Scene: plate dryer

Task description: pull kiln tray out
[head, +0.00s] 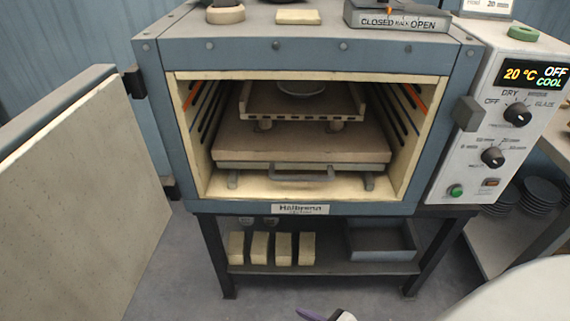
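The kiln tray (245,166) sits inside the open kiln chamber, low over the pale floor, with a grey bar handle (302,177) at its front edge. A thick brownish slab (300,145) lies on it. Short posts on the slab hold up a smaller shelf (291,113) with a grey dish (302,88) on it, partly cut off by the chamber's top edge. A small purple and white tip (325,314) at the bottom edge appears to be part of my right gripper, well below and apart from the handle; its fingers cannot be made out. My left gripper is not in view.
The kiln door (75,200) stands swung open at the left. A control panel (505,115) reads 20 °C, OFF, COOL. Under the kiln, a stand shelf (335,268) holds several pale blocks and a dark bin (380,243). The floor in front shows free room.

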